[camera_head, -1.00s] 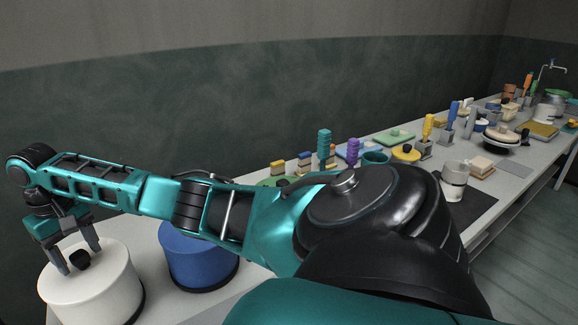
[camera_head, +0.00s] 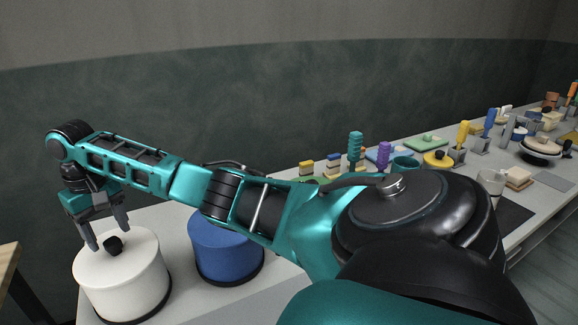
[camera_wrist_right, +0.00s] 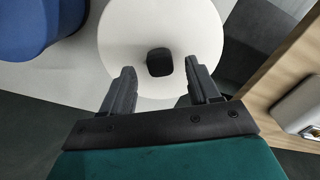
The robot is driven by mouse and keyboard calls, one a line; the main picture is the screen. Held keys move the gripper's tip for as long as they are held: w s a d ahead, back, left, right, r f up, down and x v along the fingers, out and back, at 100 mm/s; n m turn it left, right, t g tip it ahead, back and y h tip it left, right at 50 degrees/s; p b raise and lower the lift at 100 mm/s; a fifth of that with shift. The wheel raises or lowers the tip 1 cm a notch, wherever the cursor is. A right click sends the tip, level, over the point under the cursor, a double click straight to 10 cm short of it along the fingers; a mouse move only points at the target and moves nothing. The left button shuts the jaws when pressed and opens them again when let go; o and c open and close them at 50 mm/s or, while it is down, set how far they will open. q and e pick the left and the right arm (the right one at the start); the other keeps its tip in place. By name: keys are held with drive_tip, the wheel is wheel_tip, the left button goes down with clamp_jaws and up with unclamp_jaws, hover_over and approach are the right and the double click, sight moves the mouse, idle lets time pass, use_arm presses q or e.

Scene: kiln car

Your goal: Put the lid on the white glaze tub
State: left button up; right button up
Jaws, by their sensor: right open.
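The white glaze tub (camera_head: 135,292) stands at the near left end of the bench. Its white lid (camera_head: 140,243), with a black knob (camera_head: 113,246), lies on top and looks level; I see no clear gap. My right gripper (camera_head: 109,239) is open above the lid, its fingers pointing down near the knob and apart from it. In the right wrist view the knob (camera_wrist_right: 159,62) shows ahead of and between the spread fingertips (camera_wrist_right: 159,72), with nothing held. My left gripper is not in view.
A blue tub (camera_head: 226,250) stands just right of the white one. My right arm crosses above the bench (camera_head: 285,276). A wooden edge (camera_head: 8,262) shows at far left.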

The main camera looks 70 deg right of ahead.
drive_tip(key=shift+r, duration=2.8)
wheel_tip(320, 180, up, 13)
drive_tip(key=shift+f, duration=0.1)
